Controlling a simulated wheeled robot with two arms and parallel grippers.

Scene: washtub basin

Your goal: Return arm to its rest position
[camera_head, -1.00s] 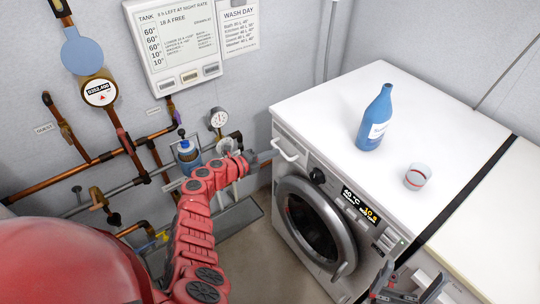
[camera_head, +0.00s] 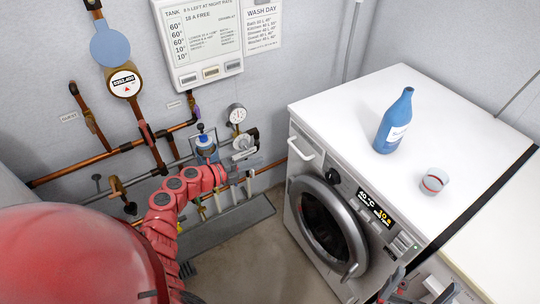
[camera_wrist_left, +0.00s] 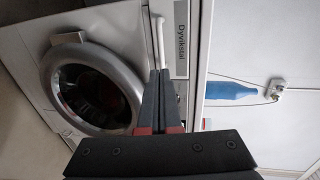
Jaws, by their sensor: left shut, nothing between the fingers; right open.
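My left arm, red, reaches from the lower left toward the pipework in the head view.
A blue bottle (camera_head: 393,122) and a clear cup (camera_head: 434,181) stand on the white machine top. Copper pipes (camera_head: 115,153), a gauge (camera_head: 237,114) and a blue-bodied valve (camera_head: 205,146) line the wall. A grey tray (camera_head: 225,228) lies on the floor beneath.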

